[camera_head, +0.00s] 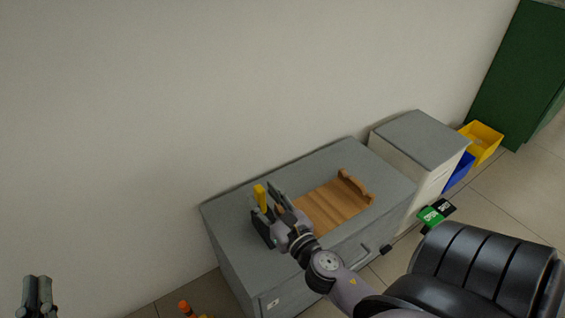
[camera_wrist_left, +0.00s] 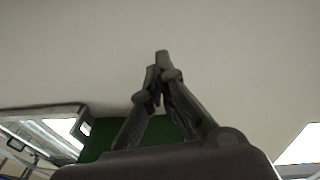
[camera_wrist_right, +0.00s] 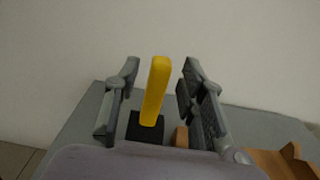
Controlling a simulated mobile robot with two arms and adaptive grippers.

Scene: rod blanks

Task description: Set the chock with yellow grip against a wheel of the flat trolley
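The chock's upright yellow grip (camera_head: 260,197) stands on top of the grey cabinet, near its left end. In the right wrist view the yellow grip (camera_wrist_right: 155,90) rises from a dark base (camera_wrist_right: 146,130). My right gripper (camera_head: 269,208) is open, with one finger on each side of the grip. Gaps show between the grip and both fingers. My left gripper (camera_head: 39,288) is at the bottom left, away from the cabinet. Its fingertips meet in the left wrist view (camera_wrist_left: 161,66), with nothing between them. I see no flat trolley or wheel.
A wooden tray (camera_head: 358,186) lies on the grey cabinet (camera_head: 335,153), right of the chock. A second cabinet (camera_head: 420,137), yellow bin (camera_head: 484,138) and blue bin (camera_head: 458,171) stand farther right. An orange-topped object (camera_head: 185,307) shows at the bottom edge. The wall rises behind.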

